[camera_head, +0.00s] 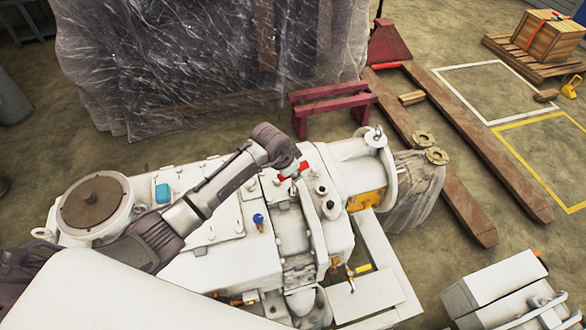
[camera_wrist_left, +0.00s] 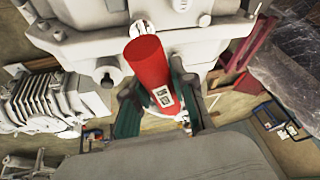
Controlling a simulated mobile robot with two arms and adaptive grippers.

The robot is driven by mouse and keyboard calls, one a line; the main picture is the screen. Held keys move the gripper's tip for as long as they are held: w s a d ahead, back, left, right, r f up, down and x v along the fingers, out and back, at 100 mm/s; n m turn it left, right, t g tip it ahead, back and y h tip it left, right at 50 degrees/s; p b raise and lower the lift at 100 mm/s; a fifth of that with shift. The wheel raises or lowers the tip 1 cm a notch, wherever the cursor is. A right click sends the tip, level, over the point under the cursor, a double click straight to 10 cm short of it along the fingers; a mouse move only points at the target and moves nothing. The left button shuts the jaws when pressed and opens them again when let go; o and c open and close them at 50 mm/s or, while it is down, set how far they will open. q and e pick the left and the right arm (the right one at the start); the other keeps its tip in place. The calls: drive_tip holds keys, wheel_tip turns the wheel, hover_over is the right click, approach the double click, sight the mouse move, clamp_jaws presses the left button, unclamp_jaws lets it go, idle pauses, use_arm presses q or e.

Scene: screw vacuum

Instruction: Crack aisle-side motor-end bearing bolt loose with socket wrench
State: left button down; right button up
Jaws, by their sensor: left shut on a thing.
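My left gripper (camera_head: 290,165) reaches in from the left over the white screw vacuum pump (camera_head: 222,222). It is shut on a red cylindrical handle with a pale label, apparently the socket wrench (camera_head: 304,167). In the left wrist view the red handle (camera_wrist_left: 150,68) lies between the two fingers of the gripper (camera_wrist_left: 154,84). Its far end points to the pump's white housing (camera_wrist_left: 118,45). The socket end is hidden, and I cannot tell whether it sits on a bolt. Bolt-like heads (camera_wrist_left: 108,80) show on the housing. My right gripper is not in view.
A plastic-wrapped crate (camera_head: 210,50) and a dark red bench (camera_head: 333,104) stand behind the pump. A pallet jack (camera_head: 480,150) is at the right. A white box-like unit (camera_head: 505,292) is at the lower right. Open floor (camera_head: 500,220) lies between.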

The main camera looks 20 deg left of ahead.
use_arm(q)
drive_tip(key=shift+r, duration=0.15)
idle(0.3)
drive_tip(key=shift+r, duration=1.4)
drive_tip(key=shift+w+a+m+b, duration=0.1)
drive_tip(key=shift+m+b, duration=0.2)
wheel_tip(320, 180, up, 2)
drive_tip(key=m+b, duration=0.1)
drive_tip(key=m, duration=0.1)
drive_tip(key=m+g+h+b, duration=0.1)
drive_tip(key=m+h+b, duration=0.1)
drive_tip(key=m+b, duration=0.1)
drive_tip(key=shift+w+r+m+g, duration=0.1)
drive_tip(key=shift+r+m+g, duration=0.2)
drive_tip(key=shift+g, duration=0.1)
drive_tip(key=shift+r+m, duration=0.45)
drive_tip(key=shift+m, duration=0.25)
drive_tip(key=shift+s+r+h, duration=0.2)
drive_tip(key=shift+h, duration=0.1)
